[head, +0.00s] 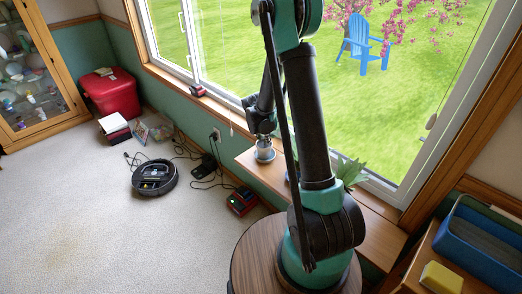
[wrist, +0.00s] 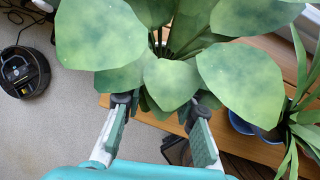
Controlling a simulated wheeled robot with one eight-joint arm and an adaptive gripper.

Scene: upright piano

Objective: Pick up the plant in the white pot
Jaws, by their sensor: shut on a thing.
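The plant's broad pale-green leaves (wrist: 235,75) fill the top of the wrist view. My gripper (head: 264,140) is directly over the pot. In the wrist view my gripper's two fingers (wrist: 160,104) reach in under the leaves from either side, shut on the plant. The leaves hide the fingertips' contact and the pot there. I cannot tell whether the pot touches the bench.
A spiky plant (wrist: 300,125) in a blue pot (wrist: 240,122) stands to the right on the bench; its leaves (head: 350,172) show behind my arm. A robot vacuum (head: 155,177) and a red device (head: 242,201) are on the carpet. A blue bin (head: 480,240) is at right.

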